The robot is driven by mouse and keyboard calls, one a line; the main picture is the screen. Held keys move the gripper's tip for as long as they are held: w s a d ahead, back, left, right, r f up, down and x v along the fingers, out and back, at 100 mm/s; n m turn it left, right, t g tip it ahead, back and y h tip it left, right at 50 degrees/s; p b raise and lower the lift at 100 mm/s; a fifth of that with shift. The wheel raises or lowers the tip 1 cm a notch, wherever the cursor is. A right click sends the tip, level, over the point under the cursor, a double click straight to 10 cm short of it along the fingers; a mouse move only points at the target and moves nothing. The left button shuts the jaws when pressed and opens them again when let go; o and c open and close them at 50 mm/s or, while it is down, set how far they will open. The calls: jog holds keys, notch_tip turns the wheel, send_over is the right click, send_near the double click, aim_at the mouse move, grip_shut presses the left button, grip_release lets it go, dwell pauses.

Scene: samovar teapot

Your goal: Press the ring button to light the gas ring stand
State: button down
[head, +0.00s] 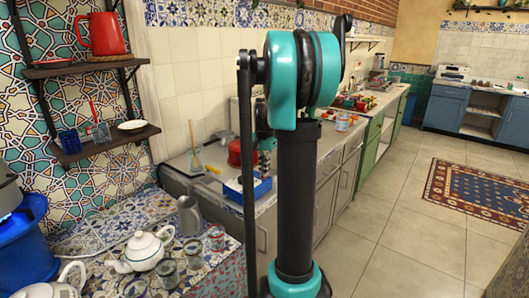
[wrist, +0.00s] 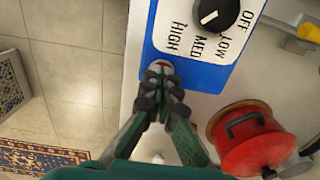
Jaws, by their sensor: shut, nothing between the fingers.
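In the wrist view a blue control panel (wrist: 205,72) carries a black knob (wrist: 227,12) with the words OFF, LOW, MED and HIGH beside it. The knob's white mark is on its left side. A small red button (wrist: 160,64) shows at the panel's lower left, partly covered by my fingertips. My gripper (wrist: 162,76) is shut and empty, with its tips at the button. I cannot tell whether they touch or press it. In the head view the blue box (head: 246,189) sits on the counter, partly behind my arm. No flame shows.
A red pot (wrist: 250,137) stands close to the right of my gripper in the wrist view. In the head view a patterned table (head: 95,236) at left holds a white teapot (head: 144,250), a grey jug (head: 188,215) and cups. Open tiled floor (head: 400,262) lies at right.

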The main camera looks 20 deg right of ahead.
notch_tip(320, 180, up, 13)
jog(key=shift+s, duration=0.2)
jog(key=shift+d, duration=0.1)
dwell(0.5)
